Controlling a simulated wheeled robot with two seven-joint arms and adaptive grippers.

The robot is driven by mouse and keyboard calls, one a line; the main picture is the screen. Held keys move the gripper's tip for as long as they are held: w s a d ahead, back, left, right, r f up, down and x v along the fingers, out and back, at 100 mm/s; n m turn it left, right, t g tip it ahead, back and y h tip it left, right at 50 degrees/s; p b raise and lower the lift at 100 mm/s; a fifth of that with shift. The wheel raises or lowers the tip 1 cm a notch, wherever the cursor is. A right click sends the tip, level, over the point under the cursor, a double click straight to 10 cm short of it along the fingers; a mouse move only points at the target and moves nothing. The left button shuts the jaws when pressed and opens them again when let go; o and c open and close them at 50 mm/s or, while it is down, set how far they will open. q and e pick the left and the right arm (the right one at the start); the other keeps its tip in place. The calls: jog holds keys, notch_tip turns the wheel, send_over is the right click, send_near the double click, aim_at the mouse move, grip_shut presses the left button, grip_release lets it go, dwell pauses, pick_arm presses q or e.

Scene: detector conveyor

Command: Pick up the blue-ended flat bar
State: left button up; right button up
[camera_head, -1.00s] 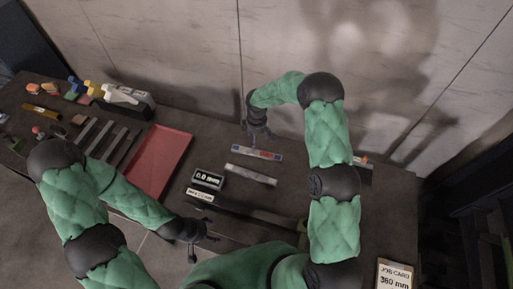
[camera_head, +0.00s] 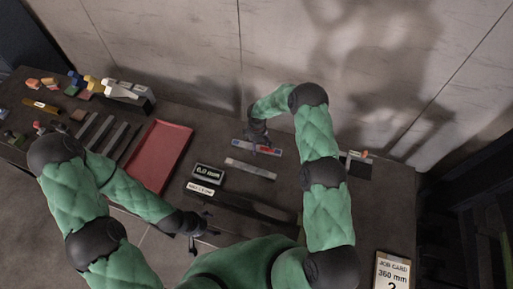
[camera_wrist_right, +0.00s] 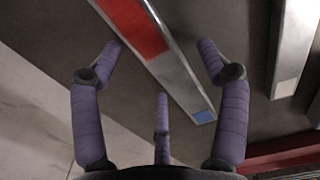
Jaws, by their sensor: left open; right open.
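The blue-ended flat bar (camera_head: 268,150) lies on the bench. It is a thin silver bar with a red patch and a blue end. In the right wrist view the bar (camera_wrist_right: 178,70) runs diagonally between my fingers, its blue end at the lower right. My right gripper (camera_head: 256,143) is open just above the bar, partly covering it in the head view; I cannot tell whether it touches. Its spread fingers (camera_wrist_right: 161,55) show in the wrist view. My left gripper (camera_head: 196,238) is open and empty near the front of the bench.
A plain silver bar (camera_head: 251,169) lies just in front. A small display (camera_head: 207,173) and a label (camera_head: 200,188) are left of it. A red tray (camera_head: 160,155), dark bars (camera_head: 105,138) and small blocks fill the left side. A job card (camera_head: 392,272) stands front right.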

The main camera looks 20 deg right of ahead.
grip_shut()
jog(key=shift+w+r, duration=0.1)
jog(key=shift+r, duration=0.1)
